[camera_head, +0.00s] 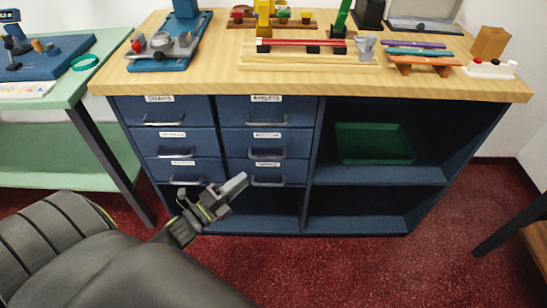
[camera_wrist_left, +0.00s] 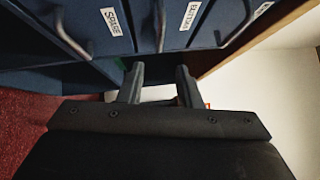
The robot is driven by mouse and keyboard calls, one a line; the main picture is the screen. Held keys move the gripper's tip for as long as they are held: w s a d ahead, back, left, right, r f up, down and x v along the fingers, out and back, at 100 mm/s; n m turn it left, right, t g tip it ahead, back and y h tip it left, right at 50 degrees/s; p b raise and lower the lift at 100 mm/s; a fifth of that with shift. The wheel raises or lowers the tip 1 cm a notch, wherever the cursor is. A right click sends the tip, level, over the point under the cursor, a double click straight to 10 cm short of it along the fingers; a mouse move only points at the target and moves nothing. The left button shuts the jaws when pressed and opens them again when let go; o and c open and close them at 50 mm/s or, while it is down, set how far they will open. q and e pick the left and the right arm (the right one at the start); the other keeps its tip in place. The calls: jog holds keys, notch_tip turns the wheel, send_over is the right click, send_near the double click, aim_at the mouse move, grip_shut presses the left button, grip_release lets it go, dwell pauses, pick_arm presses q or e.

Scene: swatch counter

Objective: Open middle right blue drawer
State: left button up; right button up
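The middle right blue drawer (camera_head: 268,139) is in the right column of the cabinet's drawers, in the middle row. It looks shut, with a white label and a metal bar handle (camera_head: 267,154). My left gripper (camera_head: 214,190) is in front of the lower drawers, below and left of that handle and apart from it. In the left wrist view its two fingers (camera_wrist_left: 159,72) are spread with nothing between them. Blue drawer fronts with bar handles and white labels show beyond the fingers; I cannot tell which is the middle right one. My right gripper is not in view.
The wooden counter top (camera_head: 320,82) overhangs the drawers and carries tools and trays. Right of the drawers, open shelves hold a green bin (camera_head: 374,143). A green table (camera_head: 60,101) stands at left. Red floor (camera_head: 330,262) is clear in front.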

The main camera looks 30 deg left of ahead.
aim_at(271, 158)
pick_arm(q)
jog(key=x, duration=1.2)
grip_shut()
